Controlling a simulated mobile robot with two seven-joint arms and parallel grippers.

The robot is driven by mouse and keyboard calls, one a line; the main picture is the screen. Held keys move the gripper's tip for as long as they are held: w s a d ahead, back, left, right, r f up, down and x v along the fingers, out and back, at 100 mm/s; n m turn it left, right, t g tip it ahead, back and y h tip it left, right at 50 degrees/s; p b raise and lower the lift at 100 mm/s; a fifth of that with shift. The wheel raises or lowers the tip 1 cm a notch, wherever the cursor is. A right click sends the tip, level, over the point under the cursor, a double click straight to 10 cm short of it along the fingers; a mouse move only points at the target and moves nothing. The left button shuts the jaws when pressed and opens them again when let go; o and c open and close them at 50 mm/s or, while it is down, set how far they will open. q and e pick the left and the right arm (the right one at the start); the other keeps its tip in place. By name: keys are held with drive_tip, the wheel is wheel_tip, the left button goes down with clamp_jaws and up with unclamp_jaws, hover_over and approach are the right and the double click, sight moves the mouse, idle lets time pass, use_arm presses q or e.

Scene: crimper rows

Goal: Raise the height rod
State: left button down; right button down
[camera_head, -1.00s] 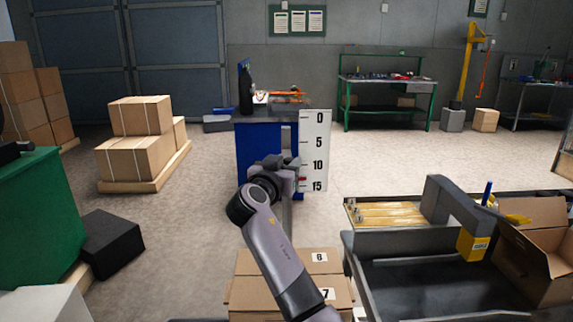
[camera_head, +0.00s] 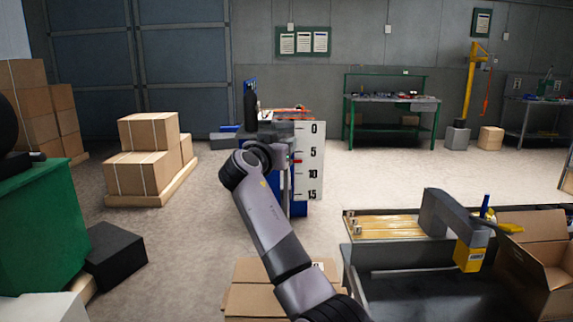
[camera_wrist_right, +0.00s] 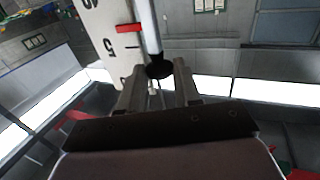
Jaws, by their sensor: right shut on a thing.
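The height rod (camera_wrist_right: 149,28) is a slim pale rod with a black knob (camera_wrist_right: 159,68) at its end, seen in the right wrist view. A red marker (camera_wrist_right: 128,28) beside it lies over the white scale board (camera_head: 311,180), a little past the 5 mark. My right gripper (camera_head: 284,156) is in front of the blue stand, at the board's left edge, between the heights of 5 and 10. It is shut on the rod's knob end, with a finger on either side. In the head view, the arm and gripper hide most of the rod. My left gripper is not in view.
A grey bench (camera_head: 385,256) with a grey-and-yellow device (camera_head: 452,222) and an open carton (camera_head: 540,262) stands at the right. Cartons (camera_head: 247,272) lie below my right arm. A green cabinet (camera_head: 40,225) stands at the left.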

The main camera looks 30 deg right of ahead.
wheel_tip(320, 180, up, 9)
drive_tip(key=p, duration=0.2)
idle(0.3)
drive_tip(key=c, duration=0.8)
unclamp_jaws()
drive_tip(key=shift+f, duration=0.15)
drive_tip(key=b+v, duration=0.2)
drive_tip(key=v, duration=0.5)
drive_tip(key=shift+f, duration=0.1)
